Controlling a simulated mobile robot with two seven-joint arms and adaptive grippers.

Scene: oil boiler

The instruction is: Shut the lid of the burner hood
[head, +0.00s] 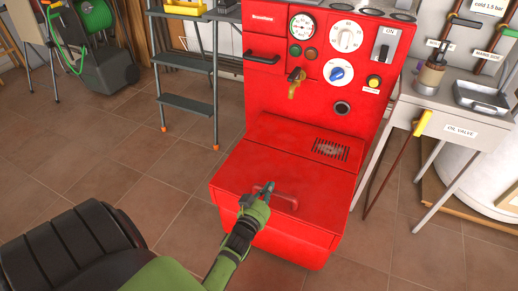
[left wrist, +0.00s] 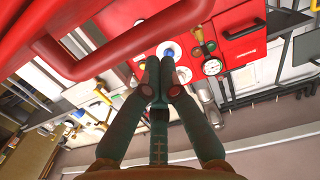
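The red burner hood (head: 262,238) juts out at the foot of the red boiler. Its lid (head: 250,165) lies nearly flat over the hood in the head view, with a red bar handle (head: 286,202) near its front edge. I cannot tell whether a small gap remains under the lid. My left gripper (head: 262,190) is over the lid's front part, just left of the handle. In the left wrist view its fingers (left wrist: 160,70) come together with nothing seen between them. The red handle (left wrist: 130,48) passes beside and above the fingertips there. My right gripper is not in view.
The boiler's front panel (head: 268,85) has gauges, knobs and a brass tap (head: 294,88). A grey step ladder (head: 187,103) stands to the left. A side table (head: 460,98) with a hanging yellow-handled rod (head: 422,122) stands to the right.

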